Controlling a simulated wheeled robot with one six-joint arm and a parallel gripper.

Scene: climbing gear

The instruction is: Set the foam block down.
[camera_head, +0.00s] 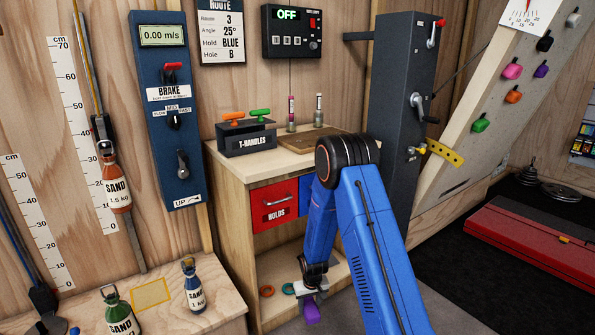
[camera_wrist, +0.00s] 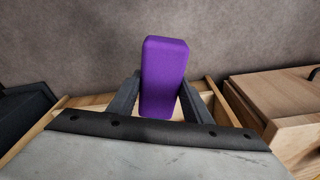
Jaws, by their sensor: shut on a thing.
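The purple foam block (camera_head: 312,313) is held at the end of my arm, low in front of the wooden cabinet's open lower shelf. My gripper (camera_head: 311,292) is shut on it. In the wrist view, the block (camera_wrist: 165,70) stands out between the two dark fingers, one on each side. Its far end points toward a grey surface. I cannot tell from these views how far the block is above anything below it.
The wooden cabinet (camera_head: 230,200) has a red HOLDS drawer (camera_head: 275,205); rings (camera_head: 267,291) lie on its lower shelf. A low wooden bench (camera_head: 215,318) at left carries sand bottles (camera_head: 193,287). A red pad (camera_head: 540,245) lies at right. In the wrist view, wooden edges (camera_wrist: 222,100) flank my gripper.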

